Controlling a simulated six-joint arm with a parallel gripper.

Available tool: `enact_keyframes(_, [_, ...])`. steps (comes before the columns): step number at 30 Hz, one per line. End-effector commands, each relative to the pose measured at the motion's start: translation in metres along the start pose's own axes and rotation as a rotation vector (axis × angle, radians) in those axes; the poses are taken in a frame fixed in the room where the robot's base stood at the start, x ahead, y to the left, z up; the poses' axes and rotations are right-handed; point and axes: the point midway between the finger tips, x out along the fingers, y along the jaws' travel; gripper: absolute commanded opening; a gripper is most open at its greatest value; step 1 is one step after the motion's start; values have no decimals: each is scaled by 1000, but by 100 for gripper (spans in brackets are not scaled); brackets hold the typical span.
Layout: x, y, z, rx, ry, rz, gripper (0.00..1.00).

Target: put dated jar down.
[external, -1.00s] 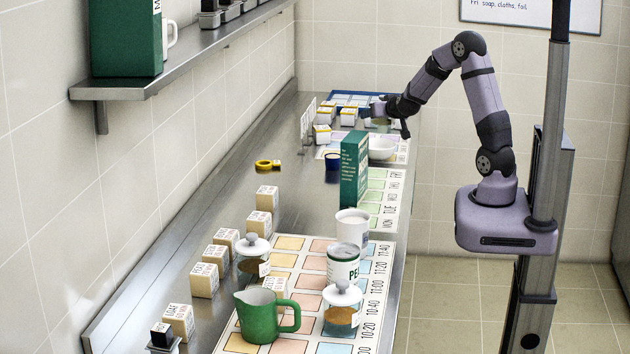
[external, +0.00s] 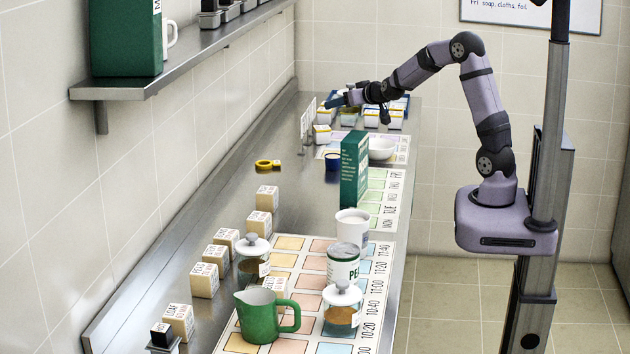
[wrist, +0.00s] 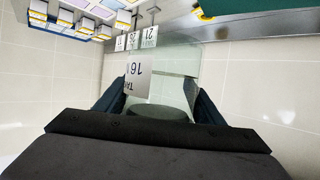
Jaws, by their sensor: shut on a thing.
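My gripper (external: 342,100) is at the far end of the counter, above the left side of the blue tray, in the external view. In the wrist view my gripper (wrist: 155,100) has its dark fingers on both sides of a glass jar (wrist: 138,82) and is shut on it. The jar has a dark round lid towards me and a white label with printed letters and "16". In the external view the jar is mostly hidden by my gripper, and I cannot tell if its base touches anything.
Upright dated cards (external: 306,122) stand left of my gripper, near the wall. A white bowl (external: 381,149) and tall green box (external: 354,172) stand nearer.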

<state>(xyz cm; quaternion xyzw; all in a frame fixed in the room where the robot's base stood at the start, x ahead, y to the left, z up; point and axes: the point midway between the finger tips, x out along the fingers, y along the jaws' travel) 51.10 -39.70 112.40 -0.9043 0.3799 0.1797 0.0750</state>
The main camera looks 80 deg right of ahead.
Motion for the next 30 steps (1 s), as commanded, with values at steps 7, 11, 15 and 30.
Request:
enact_keyframes(7, [2,-59,-14,-65,4,-155,0])
enact_keyframes(11, [0,-83,-17,-90,5,-217,0])
enact_keyframes(15, [-3,-106,-18,-116,4,-279,0])
enact_keyframes(30, [-22,-194,-13,-215,4,-524,0])
